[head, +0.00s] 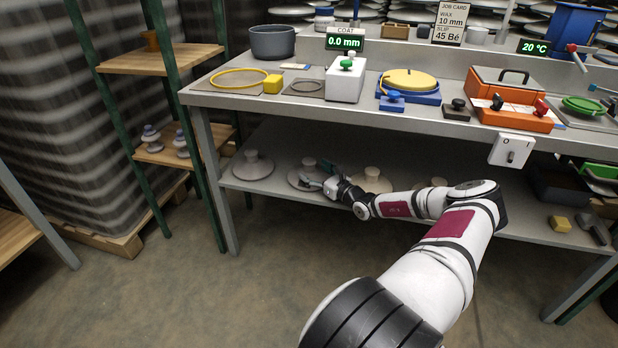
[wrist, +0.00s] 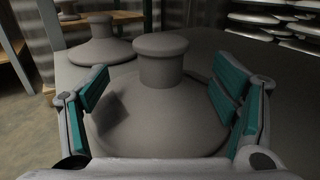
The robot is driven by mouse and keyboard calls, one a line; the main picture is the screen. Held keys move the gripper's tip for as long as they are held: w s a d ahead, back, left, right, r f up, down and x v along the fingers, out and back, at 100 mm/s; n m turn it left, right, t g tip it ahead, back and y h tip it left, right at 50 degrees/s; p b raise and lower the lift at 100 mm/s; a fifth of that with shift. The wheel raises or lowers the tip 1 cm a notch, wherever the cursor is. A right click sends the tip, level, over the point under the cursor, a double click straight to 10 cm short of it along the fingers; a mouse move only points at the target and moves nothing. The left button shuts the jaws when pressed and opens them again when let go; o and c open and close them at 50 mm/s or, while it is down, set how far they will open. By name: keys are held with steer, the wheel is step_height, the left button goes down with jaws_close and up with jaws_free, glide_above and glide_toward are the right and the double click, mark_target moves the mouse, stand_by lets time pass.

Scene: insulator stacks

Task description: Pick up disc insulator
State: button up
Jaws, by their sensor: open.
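Disc insulators stand in a row on the lower shelf of the workbench. A grey disc insulator (wrist: 150,115) fills the middle of the wrist view, upright, with a wide round skirt and a knobbed neck. It also shows in the head view (head: 308,163), partly behind my gripper. My gripper (head: 318,183) is open, its teal-padded fingers (wrist: 162,95) to the left and right of this insulator's skirt. I cannot tell whether the pads touch it. A second grey insulator (head: 253,166) stands to its left, and a beige one (head: 371,180) to its right.
The bench top (head: 440,122) is close above my arm. A bench leg (head: 215,180) stands left of the row. A wooden rack (head: 165,152) with small insulators is further left.

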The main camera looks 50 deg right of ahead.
steer(key=shift+w+d, duration=0.25)
steer(key=shift+w, duration=0.6)
steer(key=shift+a+f, duration=0.1)
jaws_close()
steer(key=shift+r, duration=0.55)
step_height(320, 180, up, 9)
steer(key=p, duration=0.4)
steer(key=shift+r, duration=0.2)
